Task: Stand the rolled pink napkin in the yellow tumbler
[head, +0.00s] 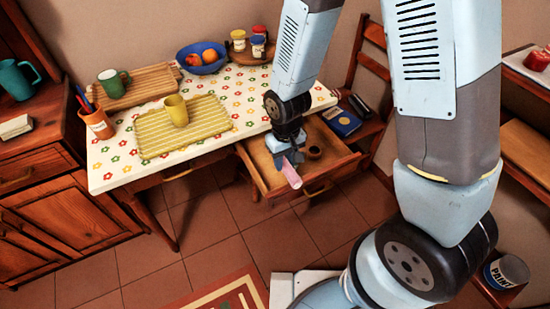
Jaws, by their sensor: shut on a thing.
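The rolled pink napkin (291,173) is held in my gripper (287,160). My gripper is shut on it, above the open drawer (270,190) at the table's front. The napkin hangs tilted, its lower end pointing down and to the right; its upper end is hidden by the gripper. The yellow tumbler (176,111) stands upright on the yellow striped mat (205,128) on the table, to the left of and apart from my gripper. The inside of the tumbler is hard to make out.
On the flowered table (110,165) stand an orange pot with pens (97,123), a green mug (112,83) on a wooden board (150,83), a blue bowl of oranges (202,60) and several jars. A chair (365,85) with a blue book (340,121) is at the right.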

